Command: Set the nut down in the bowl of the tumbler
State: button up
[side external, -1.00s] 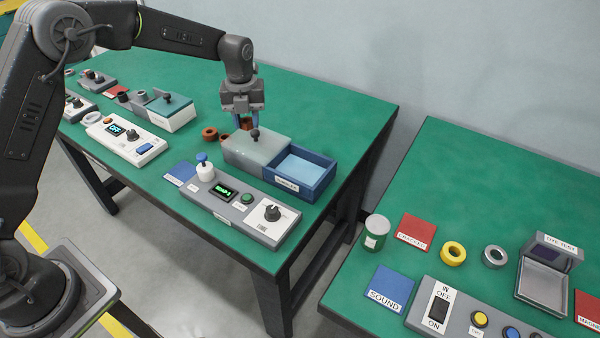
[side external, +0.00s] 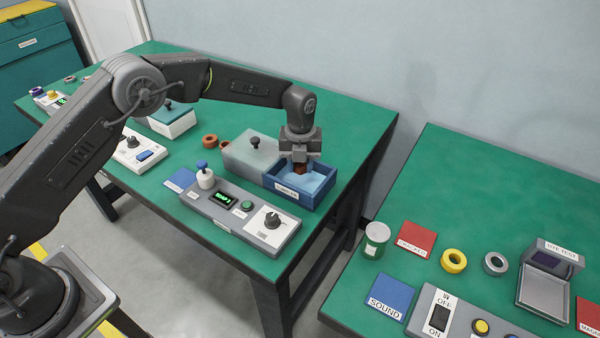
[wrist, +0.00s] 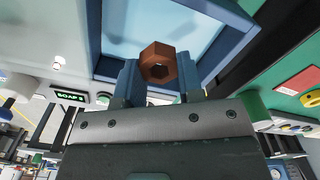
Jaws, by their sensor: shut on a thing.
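My gripper (side external: 300,163) points down over the open blue box and is shut on a reddish-brown hexagonal nut (side external: 301,170). In the wrist view the nut (wrist: 147,60) sits between the two blue fingertips, its hole facing the camera. The open blue box (side external: 319,195) has a light blue floor and a white front label too small to read; it is the bowl-like part under the nut. The nut appears over the box's opening; whether it touches the floor I cannot tell. No other vessel here is clearly marked as the tumbler.
A grey block (side external: 250,157) with a black knob adjoins the box on the left. A control panel (side external: 225,213) with a green display, button and dial stands in front. Green table is clear beyond the box.

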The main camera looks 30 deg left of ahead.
aim_at(300, 181)
jog(key=shift+f, duration=1.7)
jog(key=shift+f, duration=0.1)
jog(key=o, duration=0.9)
jog(key=shift+o, duration=0.2)
